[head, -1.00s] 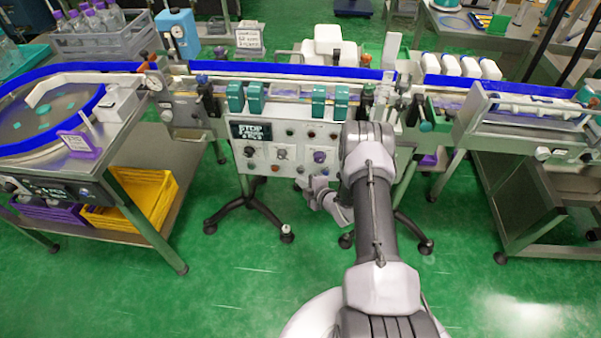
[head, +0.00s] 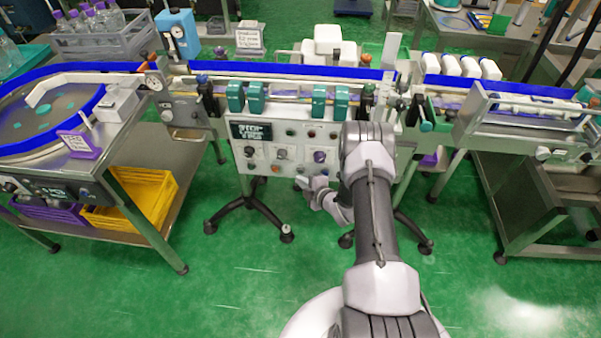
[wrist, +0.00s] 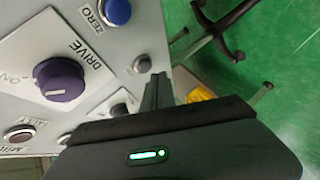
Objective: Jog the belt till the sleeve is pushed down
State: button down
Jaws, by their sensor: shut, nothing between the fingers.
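The control panel (head: 262,165) hangs on the front of the belt line. My gripper (head: 303,181) is at its lower right edge. In the wrist view the shut, empty fingers (wrist: 158,90) end close to a small grey button (wrist: 142,64); I cannot tell if they touch it. A purple DRIVE knob (wrist: 60,80) and a blue ZERO button (wrist: 116,12) are also on the panel. I cannot make out the sleeve.
A round turntable (head: 45,110) stands at the left, over a yellow crate (head: 150,190). Green floor is free ahead.

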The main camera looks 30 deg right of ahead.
jog(key=shift+w, duration=0.1)
jog(key=shift+w+d+b, duration=0.25)
jog(key=shift+b, duration=0.1)
jog(key=shift+w+d+b, duration=0.2)
jog(key=shift+w+b, duration=0.15)
dwell(0.7)
jog(key=shift+s, duration=0.1)
jog(key=shift+s+a+p, duration=0.35)
jog(key=shift+s+a, duration=0.1)
jog(key=shift+s, duration=0.15)
jog(key=s+a+p, duration=0.1)
jog(key=s, duration=0.1)
jog(key=s+a+p, duration=0.1)
jog(key=s, duration=0.1)
jog(key=shift+a, duration=0.4)
dwell(3.3)
